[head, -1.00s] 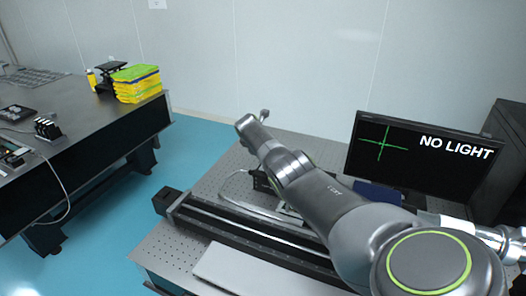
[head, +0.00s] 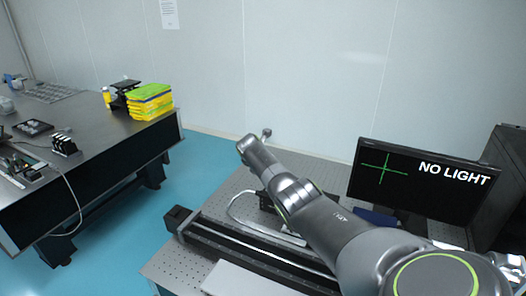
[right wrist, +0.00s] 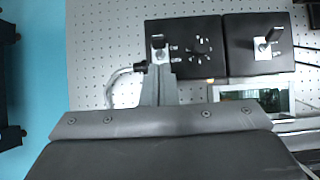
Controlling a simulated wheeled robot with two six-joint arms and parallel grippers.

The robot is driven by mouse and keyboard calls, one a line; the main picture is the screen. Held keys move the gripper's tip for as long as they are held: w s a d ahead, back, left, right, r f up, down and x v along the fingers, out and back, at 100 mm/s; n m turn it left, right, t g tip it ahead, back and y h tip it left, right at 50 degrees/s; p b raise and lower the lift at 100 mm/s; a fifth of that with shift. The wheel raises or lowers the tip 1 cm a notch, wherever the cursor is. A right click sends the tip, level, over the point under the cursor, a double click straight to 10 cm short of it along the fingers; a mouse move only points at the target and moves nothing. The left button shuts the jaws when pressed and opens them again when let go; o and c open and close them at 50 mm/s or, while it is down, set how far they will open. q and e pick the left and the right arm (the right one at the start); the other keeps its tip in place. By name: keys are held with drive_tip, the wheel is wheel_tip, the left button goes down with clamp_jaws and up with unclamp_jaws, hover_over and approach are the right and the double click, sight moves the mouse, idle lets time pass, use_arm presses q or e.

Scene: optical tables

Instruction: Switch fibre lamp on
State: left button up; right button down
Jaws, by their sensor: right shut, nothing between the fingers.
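In the right wrist view a black control box (right wrist: 208,60) carries a metal toggle switch (right wrist: 158,42) on its left side and a ring of pale marks around a dial. A second black box (right wrist: 252,65) beside it, on the right, carries another toggle switch (right wrist: 268,42). My right gripper (right wrist: 159,78) is shut and empty, its fingertips just below the left toggle; I cannot tell whether they touch it. In the head view my right arm hides most of the boxes and the gripper. The monitor (head: 420,190) reads "NO LIGHT" beside a green cross.
A long black rail (head: 250,250) lies along the perforated optical table (head: 215,207). A cable (head: 235,205) loops beside the boxes. Another table (head: 100,165) at left bears yellow-green stacked trays (head: 150,102). Blue floor between the tables is free.

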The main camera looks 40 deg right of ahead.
wheel_tip(320, 180, up, 7)
drive_tip(key=a+b, duration=0.1)
drive_tip(key=shift+s+a, duration=0.2)
idle(0.7)
